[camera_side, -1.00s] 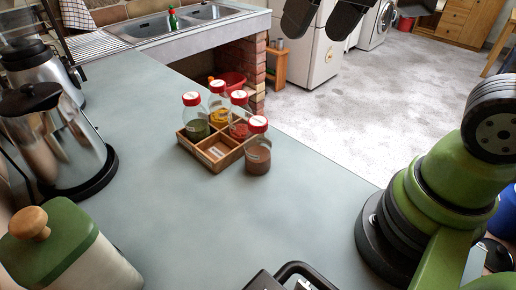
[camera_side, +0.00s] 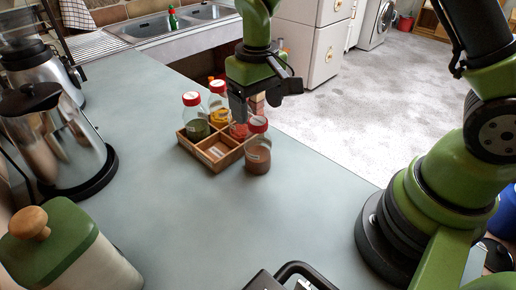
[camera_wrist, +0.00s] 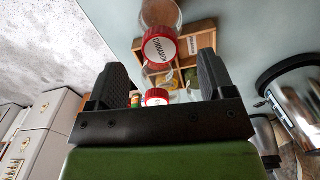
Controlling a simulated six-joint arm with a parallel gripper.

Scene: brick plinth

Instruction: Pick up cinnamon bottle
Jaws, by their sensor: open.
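The cinnamon bottle (camera_side: 257,150) is a clear jar of brown powder with a red-rimmed cap, standing upright on the counter just outside the right corner of a wooden spice rack (camera_side: 230,158). In the wrist view the cinnamon bottle (camera_wrist: 160,40) shows its cap labelled CINNAMON, beyond the fingertips. My gripper (camera_side: 262,98) is open and empty, above the rack's right side and the cinnamon bottle. In the wrist view my gripper (camera_wrist: 160,85) has its fingers wide apart with nothing between them touching. It partly hides a red spice bottle (camera_side: 239,130) in the side view.
A green spice bottle (camera_side: 195,118) and a yellow one (camera_side: 218,103) stand in the rack; its front compartment is empty. A steel kettle (camera_side: 55,140) and a green-lidded canister (camera_side: 65,255) stand at left. The counter (camera_side: 190,215) in front is clear.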

